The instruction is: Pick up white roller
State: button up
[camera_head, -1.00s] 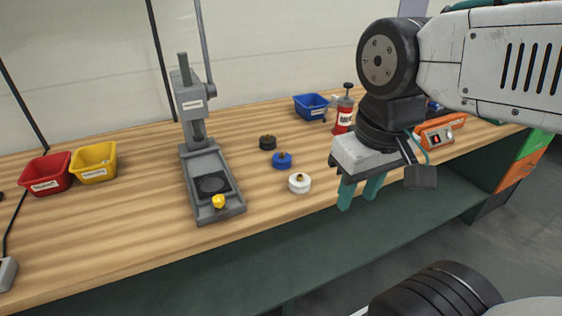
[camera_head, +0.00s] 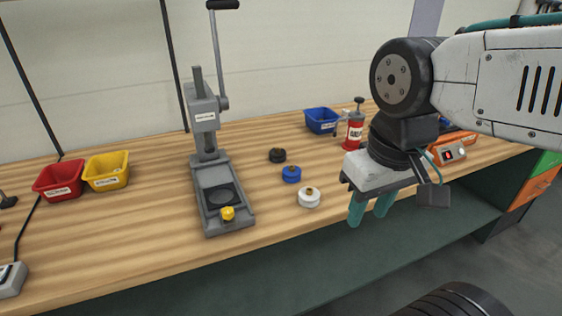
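The white roller (camera_head: 309,198) lies on the wooden bench near its front edge, with a small brass-coloured piece on its top. My gripper (camera_head: 369,210) hangs to the right of the white roller, by the bench's front edge, and is apart from it. Its two teal fingers point down with a gap between them, and nothing shows between them. A blue roller (camera_head: 291,174) and a black roller (camera_head: 277,155) lie behind the white one in a slanting row.
A grey lever press (camera_head: 212,170) with a yellow knob stands left of the rollers. Red (camera_head: 59,182) and yellow (camera_head: 106,171) bins are at the far left. A blue bin (camera_head: 321,120) and a red bottle (camera_head: 355,130) stand behind. Bench surface (camera_head: 130,240) at front left is clear.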

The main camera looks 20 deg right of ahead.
aim_at(306, 201)
jog(key=z, duration=1.25)
jog(key=k, duration=0.95)
jog(key=u, duration=1.1)
jog(key=i, duration=0.5)
jog(key=u, duration=0.1)
